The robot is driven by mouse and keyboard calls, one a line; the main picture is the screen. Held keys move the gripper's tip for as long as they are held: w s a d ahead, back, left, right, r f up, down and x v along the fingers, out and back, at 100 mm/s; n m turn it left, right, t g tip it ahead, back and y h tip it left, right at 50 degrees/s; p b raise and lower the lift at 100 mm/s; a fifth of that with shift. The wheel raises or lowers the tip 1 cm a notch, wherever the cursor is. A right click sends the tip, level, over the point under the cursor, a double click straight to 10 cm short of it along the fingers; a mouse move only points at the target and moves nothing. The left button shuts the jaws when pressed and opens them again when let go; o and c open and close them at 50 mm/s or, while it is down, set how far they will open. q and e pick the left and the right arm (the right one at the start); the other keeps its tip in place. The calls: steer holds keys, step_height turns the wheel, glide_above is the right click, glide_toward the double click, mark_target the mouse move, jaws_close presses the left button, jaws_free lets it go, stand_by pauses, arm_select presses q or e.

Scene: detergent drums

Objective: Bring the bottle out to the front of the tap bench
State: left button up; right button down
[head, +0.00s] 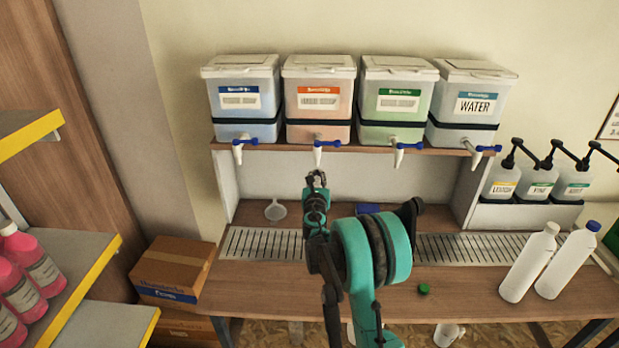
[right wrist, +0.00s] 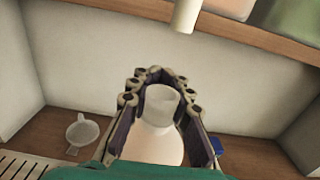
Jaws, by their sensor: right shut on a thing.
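My right gripper (head: 316,183) is over the back part of the tap bench (head: 465,283), below the shelf of drums. In the right wrist view, my right gripper (right wrist: 160,82) is shut around the neck of a pale bottle (right wrist: 155,143), with a finger on each side. The bottle's open-looking top shows between the fingers, and its lower body is hidden by the wrist. In the head view this bottle is hidden behind my arm. A tap nozzle (right wrist: 186,15) hangs above and beyond the bottle. My left gripper is not in view.
Drums with blue-handled taps (head: 318,150) stand on the shelf above. A funnel (head: 275,210) and a blue item (head: 368,208) lie at the back. A drip grate (head: 262,243) crosses the bench. Two white bottles (head: 530,262) stand right; a green cap (head: 424,289) lies in front.

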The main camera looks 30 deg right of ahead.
steer(key=v, duration=1.7)
steer(key=shift+s, duration=0.3)
stand_by(0.8)
stand_by(0.5)
steer(key=c, duration=1.3)
jaws_free()
steer(key=shift+a, duration=0.1)
steer(key=shift+s, duration=0.1)
